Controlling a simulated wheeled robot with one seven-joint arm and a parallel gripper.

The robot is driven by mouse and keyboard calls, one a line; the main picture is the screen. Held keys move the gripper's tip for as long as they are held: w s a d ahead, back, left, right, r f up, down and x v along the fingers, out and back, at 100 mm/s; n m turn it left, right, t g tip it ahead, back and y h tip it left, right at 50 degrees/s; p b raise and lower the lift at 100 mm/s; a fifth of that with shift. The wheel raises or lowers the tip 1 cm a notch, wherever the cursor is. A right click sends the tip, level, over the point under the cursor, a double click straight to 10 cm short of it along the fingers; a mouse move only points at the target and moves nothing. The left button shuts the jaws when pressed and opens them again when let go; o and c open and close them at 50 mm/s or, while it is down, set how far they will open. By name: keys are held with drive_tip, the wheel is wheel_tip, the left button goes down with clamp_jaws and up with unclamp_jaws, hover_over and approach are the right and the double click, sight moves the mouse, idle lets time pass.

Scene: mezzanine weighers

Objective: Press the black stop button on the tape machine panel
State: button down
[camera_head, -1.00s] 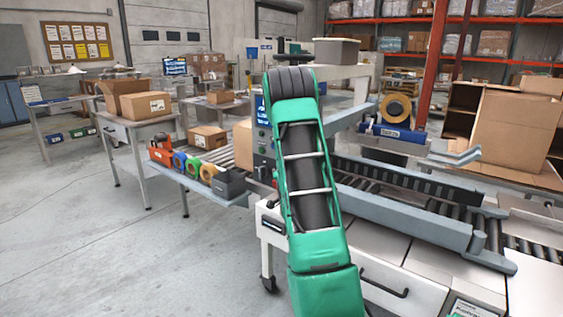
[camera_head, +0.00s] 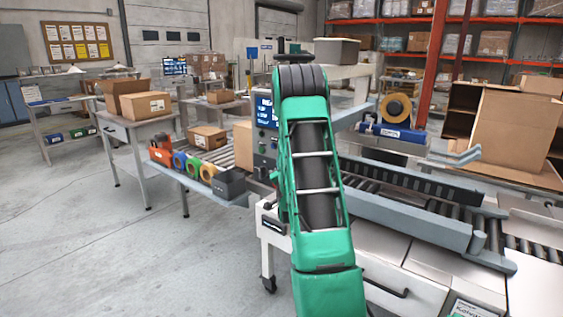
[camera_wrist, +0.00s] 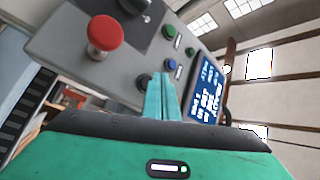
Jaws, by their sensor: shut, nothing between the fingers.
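The grey tape machine panel (camera_wrist: 70,45) fills the upper left of the wrist view, tilted. A round black button (camera_wrist: 144,82) shows low on the panel, just left of my fingertips and partly hidden by them. My gripper (camera_wrist: 161,76) is shut and empty, its teal fingers together and pointing at the panel beside this button. I cannot tell whether they touch it. In the head view the panel (camera_head: 265,143) shows just left of my arm, which hides part of it and my gripper.
The panel also bears a red mushroom button (camera_wrist: 105,34), a blue button (camera_wrist: 171,64), a green button (camera_wrist: 168,31) and a lit screen (camera_wrist: 207,91). A roller conveyor (camera_head: 400,190) runs right of my arm. Open floor (camera_head: 90,240) lies at left.

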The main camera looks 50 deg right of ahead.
drive_tip(key=a, duration=0.5)
drive_tip(key=shift+s, duration=0.2)
idle(0.9)
